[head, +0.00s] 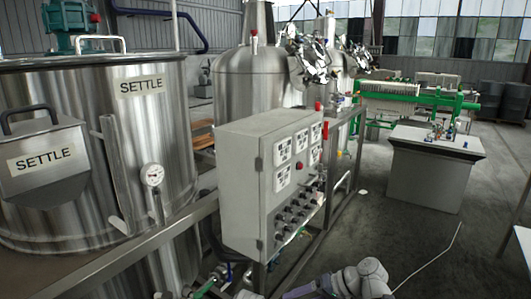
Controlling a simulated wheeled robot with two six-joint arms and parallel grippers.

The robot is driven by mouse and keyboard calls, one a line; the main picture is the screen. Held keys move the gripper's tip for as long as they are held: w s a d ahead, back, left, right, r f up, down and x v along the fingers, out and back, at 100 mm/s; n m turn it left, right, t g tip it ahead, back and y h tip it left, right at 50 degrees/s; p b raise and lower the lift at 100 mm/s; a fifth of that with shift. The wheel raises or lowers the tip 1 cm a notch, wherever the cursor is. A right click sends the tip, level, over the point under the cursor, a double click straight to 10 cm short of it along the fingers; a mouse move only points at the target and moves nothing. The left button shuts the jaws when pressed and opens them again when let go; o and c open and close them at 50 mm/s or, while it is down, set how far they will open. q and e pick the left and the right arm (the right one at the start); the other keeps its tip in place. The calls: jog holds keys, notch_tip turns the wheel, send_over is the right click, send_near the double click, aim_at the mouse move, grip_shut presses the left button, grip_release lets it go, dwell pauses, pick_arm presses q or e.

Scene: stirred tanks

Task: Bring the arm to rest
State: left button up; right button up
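Part of one of my arms (362,281) shows at the bottom edge, right of the middle, as rounded grey links. It is low, in front of and below the grey control cabinet. The picture's bottom edge cuts it off. No gripper fingers can be made out, and I cannot tell which arm this is. My other arm is not seen.
A steel tank (95,130) labelled SETTLE fills the left, with a gauge (152,175). A grey control cabinet (240,180) with dials and knobs stands mid-picture. Behind it is another steel tank (247,88). A grey bench (430,175) stands right; floor (440,250) before it is mostly clear.

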pick_arm(q)
notch_tip(320, 180, up, 13)
jog(key=p, duration=1.1)
pick_arm(e)
jog(key=s+a+r+n+g+h, duration=0.1)
jog(key=s+r+h, duration=0.1)
jog(key=s+h, duration=0.4)
jog(key=s+a+r+n+g+h, duration=0.1)
jog(key=s+a+r+n+h, duration=0.1)
jog(key=s+h, duration=0.3)
jog(key=shift+s+r+n+h, duration=0.3)
jog(key=shift+s+h, duration=0.1)
jog(key=shift+s, duration=0.65)
jog(key=shift+a, duration=0.1)
